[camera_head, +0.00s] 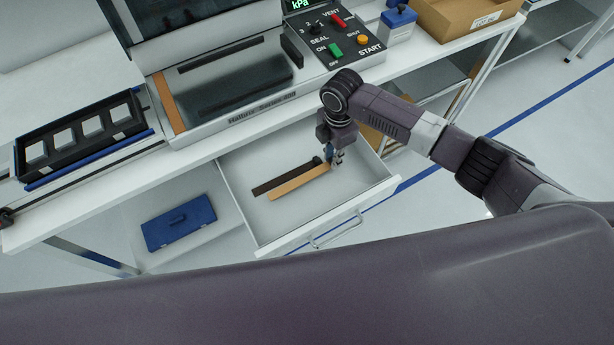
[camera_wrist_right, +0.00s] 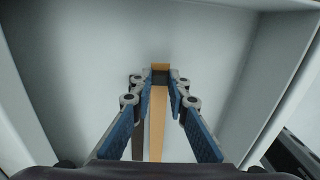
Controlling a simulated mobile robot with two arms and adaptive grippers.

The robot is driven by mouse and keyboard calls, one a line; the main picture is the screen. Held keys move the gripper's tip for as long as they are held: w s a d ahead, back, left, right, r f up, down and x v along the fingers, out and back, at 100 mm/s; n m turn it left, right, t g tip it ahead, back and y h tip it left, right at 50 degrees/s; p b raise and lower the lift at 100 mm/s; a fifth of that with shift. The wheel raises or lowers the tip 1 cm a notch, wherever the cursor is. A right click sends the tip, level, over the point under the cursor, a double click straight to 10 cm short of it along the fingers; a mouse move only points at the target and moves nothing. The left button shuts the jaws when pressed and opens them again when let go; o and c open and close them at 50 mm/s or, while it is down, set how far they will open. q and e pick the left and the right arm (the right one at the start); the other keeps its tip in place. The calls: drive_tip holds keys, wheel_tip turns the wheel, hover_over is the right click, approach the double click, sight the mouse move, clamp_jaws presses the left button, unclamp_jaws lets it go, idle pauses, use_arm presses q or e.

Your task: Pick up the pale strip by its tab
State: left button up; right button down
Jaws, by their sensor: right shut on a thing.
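The pale strip (camera_head: 300,182) is a long tan bar lying in the open white drawer (camera_head: 262,225). A dark strip (camera_head: 280,181) lies beside it. My right gripper (camera_head: 332,158) reaches down into the drawer at the strip's far right end. In the right wrist view, my right gripper (camera_wrist_right: 161,84) has its blue-padded fingers on either side of a dark tab (camera_wrist_right: 160,76) near the end of the pale strip (camera_wrist_right: 157,115), shut on it. The dark strip (camera_wrist_right: 138,142) passes partly behind the left finger. Whether the strip is lifted off the drawer floor is unclear. My left gripper is not in view.
The drawer walls and front handle (camera_head: 335,232) surround the strips. Above is a bench with a sealing machine (camera_head: 225,85), a control panel (camera_head: 335,40) and a black tray (camera_head: 85,138). A blue case (camera_head: 180,222) lies left of the drawer. A cardboard box (camera_head: 465,20) stands at upper right.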

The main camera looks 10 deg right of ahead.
drive_tip(key=shift+r+p, duration=1.3)
drive_tip(key=shift+r, duration=0.15)
